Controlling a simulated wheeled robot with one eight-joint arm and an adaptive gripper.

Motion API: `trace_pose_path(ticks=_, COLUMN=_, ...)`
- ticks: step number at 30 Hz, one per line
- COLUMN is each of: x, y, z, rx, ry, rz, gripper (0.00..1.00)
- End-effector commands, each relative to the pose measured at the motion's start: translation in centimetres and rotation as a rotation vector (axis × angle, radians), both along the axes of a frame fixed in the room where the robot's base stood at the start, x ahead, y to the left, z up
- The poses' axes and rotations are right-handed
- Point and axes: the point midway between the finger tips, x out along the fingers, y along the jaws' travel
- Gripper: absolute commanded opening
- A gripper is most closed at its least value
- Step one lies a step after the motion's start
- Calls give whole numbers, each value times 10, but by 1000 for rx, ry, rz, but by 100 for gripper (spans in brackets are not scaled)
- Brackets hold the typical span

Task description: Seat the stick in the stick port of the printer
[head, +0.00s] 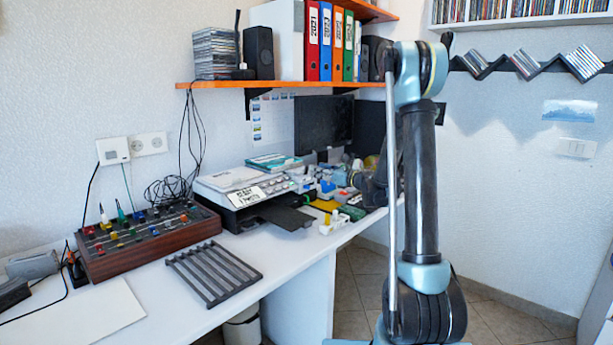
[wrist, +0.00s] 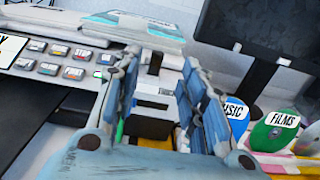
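The printer (head: 240,187) is a white and black machine on the desk, with a dark tray sticking out at its front. In the wrist view its button panel (wrist: 62,62), with a STOP key, fills the left side. My gripper (wrist: 162,62) has its two blue-padded fingers apart, just right of that panel. A small dark upright piece (wrist: 155,63) shows in the gap between the fingertips; I cannot tell whether it is the stick, and neither finger clearly touches it. No stick port can be made out. In the head view my gripper is largely hidden among the clutter right of the printer.
A green FILMS label (wrist: 275,131) and a blue one (wrist: 236,115) lie right of my fingers. A monitor (head: 323,123) stands behind. A shelf (head: 280,84) with binders hangs above. A dark rack (head: 213,272) and a knob panel (head: 140,240) occupy the desk's left part.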

Motion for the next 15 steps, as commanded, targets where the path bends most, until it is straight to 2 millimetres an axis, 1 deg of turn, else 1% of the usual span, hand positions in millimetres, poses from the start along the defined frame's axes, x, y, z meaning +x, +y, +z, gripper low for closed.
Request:
trace_pose_path(ticks=5, x=7, y=14, z=-2, rx=0, ry=0, rz=3, gripper=38)
trace_pose_path(ticks=9, x=18, y=30, z=-3, rx=0, ry=0, rz=3, gripper=38)
trace_pose_path(ticks=12, x=26, y=39, z=-3, rx=0, ry=0, rz=2, gripper=38)
trace_pose_path(ticks=15, x=28, y=42, z=-3, rx=0, ry=0, rz=2, gripper=38)
